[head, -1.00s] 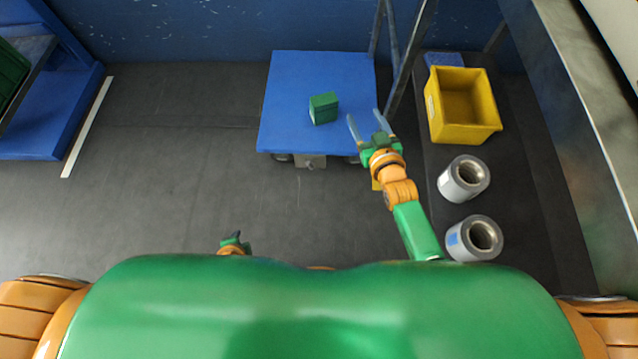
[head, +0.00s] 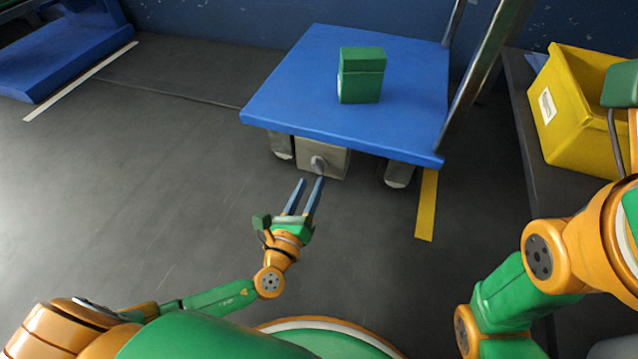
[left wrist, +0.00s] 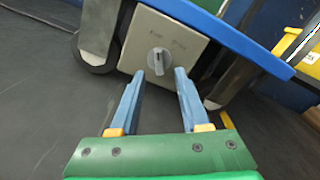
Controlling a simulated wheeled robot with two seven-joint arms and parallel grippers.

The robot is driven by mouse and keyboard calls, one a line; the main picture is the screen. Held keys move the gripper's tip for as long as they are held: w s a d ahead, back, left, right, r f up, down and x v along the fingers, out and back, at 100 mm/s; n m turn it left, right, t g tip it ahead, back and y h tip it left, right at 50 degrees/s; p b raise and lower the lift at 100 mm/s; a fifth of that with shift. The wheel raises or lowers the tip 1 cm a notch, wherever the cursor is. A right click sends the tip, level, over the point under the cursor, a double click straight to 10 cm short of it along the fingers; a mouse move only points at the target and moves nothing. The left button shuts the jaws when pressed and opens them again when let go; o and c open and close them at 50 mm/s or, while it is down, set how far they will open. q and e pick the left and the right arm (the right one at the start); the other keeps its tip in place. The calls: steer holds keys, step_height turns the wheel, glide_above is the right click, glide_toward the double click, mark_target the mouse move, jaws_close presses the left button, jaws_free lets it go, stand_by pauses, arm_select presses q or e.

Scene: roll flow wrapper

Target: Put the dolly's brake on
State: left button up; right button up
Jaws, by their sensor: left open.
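The dolly (head: 290,95) has a blue deck and stands ahead of me. Under its front edge is a grey brake box (head: 335,161) with a small grey knob (head: 318,163). In the left wrist view the knob (left wrist: 159,61) sits on the box's face (left wrist: 180,35), below small lettering too blurred to read. The knob's bar looks roughly upright in that view. My left gripper (head: 308,180) is open, its two fingers pointing at the knob from just in front, with nothing between them. My right arm is at the right edge; its fingers are out of view.
A green box (head: 361,76) rests on the deck. Dolly wheels (head: 398,174) flank the brake box. A yellow bin (head: 570,110) stands on a dark bench at the right. A yellow floor strip (head: 427,205) lies by the dolly.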

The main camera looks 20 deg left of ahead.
mark_target(317, 170)
arm_select(q)
steer(key=w+b, duration=0.1)
steer(key=w, duration=0.2)
steer(key=shift+f, duration=0.15)
steer(key=shift+w, duration=0.45)
jaws_close()
